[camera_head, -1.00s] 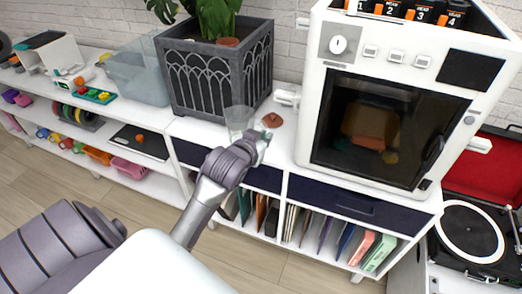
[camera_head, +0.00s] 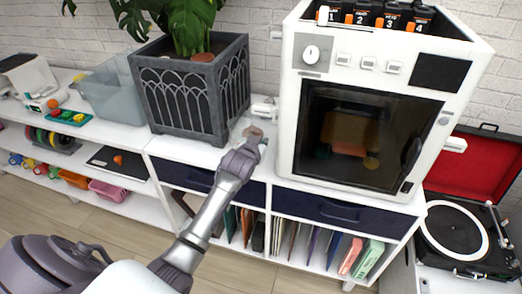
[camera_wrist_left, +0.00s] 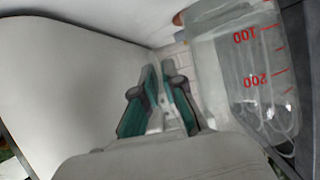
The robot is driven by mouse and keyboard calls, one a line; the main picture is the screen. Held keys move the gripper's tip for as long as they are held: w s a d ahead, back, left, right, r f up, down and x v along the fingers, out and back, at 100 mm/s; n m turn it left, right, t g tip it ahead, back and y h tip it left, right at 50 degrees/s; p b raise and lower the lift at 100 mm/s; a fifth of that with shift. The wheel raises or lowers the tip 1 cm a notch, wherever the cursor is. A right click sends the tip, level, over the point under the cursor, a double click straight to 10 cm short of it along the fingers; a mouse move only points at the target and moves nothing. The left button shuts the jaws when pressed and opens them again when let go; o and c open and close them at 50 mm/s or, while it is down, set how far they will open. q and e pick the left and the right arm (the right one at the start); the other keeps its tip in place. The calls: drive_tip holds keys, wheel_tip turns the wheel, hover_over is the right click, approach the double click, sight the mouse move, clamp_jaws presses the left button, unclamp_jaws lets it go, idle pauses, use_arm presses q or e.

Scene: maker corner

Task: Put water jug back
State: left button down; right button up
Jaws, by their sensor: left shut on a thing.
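The water jug (camera_wrist_left: 255,70) is clear, with red 100 and 200 marks, and fills the right of the left wrist view. My left gripper (camera_wrist_left: 162,85), with teal finger pads, is beside it and shut on it; the exact grip spot is hard to make out. In the head view my left gripper (camera_head: 262,137) is over the white cabinet top (camera_head: 180,150), between planter and oven-like machine. The jug is only faint there, and I cannot tell whether its base touches the surface. My right gripper is not in view.
A dark planter (camera_head: 190,95) stands left of the gripper, a white machine with a glass door (camera_head: 350,135) right. A small brown object (camera_head: 253,132) shows at the gripper. A clear bin (camera_head: 110,95) is farther left, a record player (camera_head: 460,230) far right.

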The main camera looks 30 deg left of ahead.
use_arm(q)
drive_tip(key=shift+f, duration=1.5)
drive_tip(key=shift+f, duration=0.1)
drive_tip(key=c, duration=1.3)
unclamp_jaws()
drive_tip(key=shift+s, duration=0.1)
drive_tip(key=shift+o, duration=0.2)
drive_tip(key=v, duration=1.2)
